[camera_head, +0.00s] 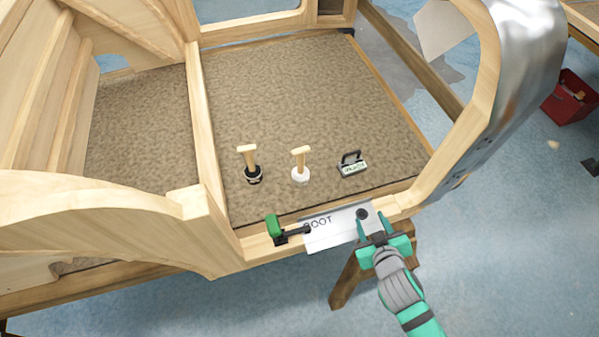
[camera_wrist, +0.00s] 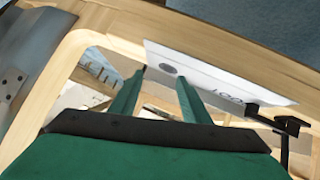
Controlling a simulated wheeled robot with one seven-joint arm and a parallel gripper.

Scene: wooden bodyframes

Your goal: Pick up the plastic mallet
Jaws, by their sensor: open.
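A mallet with a white head (camera_head: 300,175) and a pale wooden handle stands head down on the carpeted floor of the wooden frame, handle pointing up. It looks like the plastic one. A similar mallet with a black head (camera_head: 254,175) stands to its left. My gripper (camera_head: 374,237) is at the frame's front edge, to the right of and nearer than both mallets. In the wrist view my gripper (camera_wrist: 160,80) shows two green fingers spread apart with nothing between them. No mallet shows in the wrist view.
A white "BOOT" sheet (camera_head: 325,236) hangs at the front rail, held by a green-handled clamp (camera_head: 273,228). The sheet also shows in the wrist view (camera_wrist: 215,82). A small dark-handled block (camera_head: 352,166) lies right of the mallets. The carpet behind (camera_head: 290,90) is clear.

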